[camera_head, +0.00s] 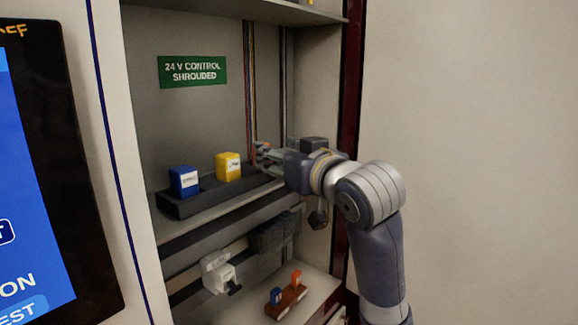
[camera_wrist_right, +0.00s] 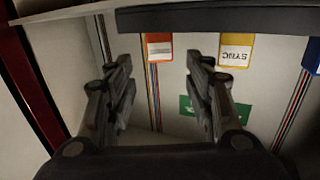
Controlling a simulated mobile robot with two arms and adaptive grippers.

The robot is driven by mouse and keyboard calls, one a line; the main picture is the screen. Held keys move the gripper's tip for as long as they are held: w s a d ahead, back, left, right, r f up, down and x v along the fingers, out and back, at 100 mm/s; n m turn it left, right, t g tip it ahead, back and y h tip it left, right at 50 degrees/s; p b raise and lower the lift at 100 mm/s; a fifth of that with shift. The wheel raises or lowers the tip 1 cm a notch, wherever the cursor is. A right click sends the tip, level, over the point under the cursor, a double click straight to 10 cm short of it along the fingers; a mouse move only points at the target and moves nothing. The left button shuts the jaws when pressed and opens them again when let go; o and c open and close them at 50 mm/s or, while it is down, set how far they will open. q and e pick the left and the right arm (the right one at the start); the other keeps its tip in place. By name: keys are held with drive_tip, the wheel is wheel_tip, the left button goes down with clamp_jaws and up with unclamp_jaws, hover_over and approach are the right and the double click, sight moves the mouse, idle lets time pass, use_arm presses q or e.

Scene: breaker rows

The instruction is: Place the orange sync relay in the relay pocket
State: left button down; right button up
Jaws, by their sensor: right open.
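In the head view, a yellow block (camera_head: 228,167) with a white label stands on a dark rail (camera_head: 205,199) beside a blue block (camera_head: 184,181). In the right wrist view, which looks upside down, the yellow block (camera_wrist_right: 236,50) carries a label reading SYNC. An orange block (camera_wrist_right: 159,46) with a pale label is beside it, ahead of and between the fingers. My right gripper (camera_head: 263,156) is open and empty at the rail's right end; it also shows in the wrist view (camera_wrist_right: 167,82). The fingers mostly hide the orange block in the head view. I cannot make out the relay pocket. My left gripper is out of view.
A green sign (camera_head: 193,72) reads 24 V CONTROL SHROUDED. Below the rail are a white device (camera_head: 217,272) and a small brown holder (camera_head: 287,301) with blue and orange pieces. A dark red cabinet edge (camera_head: 350,90) and upper shelf (camera_head: 250,11) bound the space.

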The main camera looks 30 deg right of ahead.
drive_tip(key=shift+s+a, duration=0.1)
drive_tip(key=shift+s, duration=1.95)
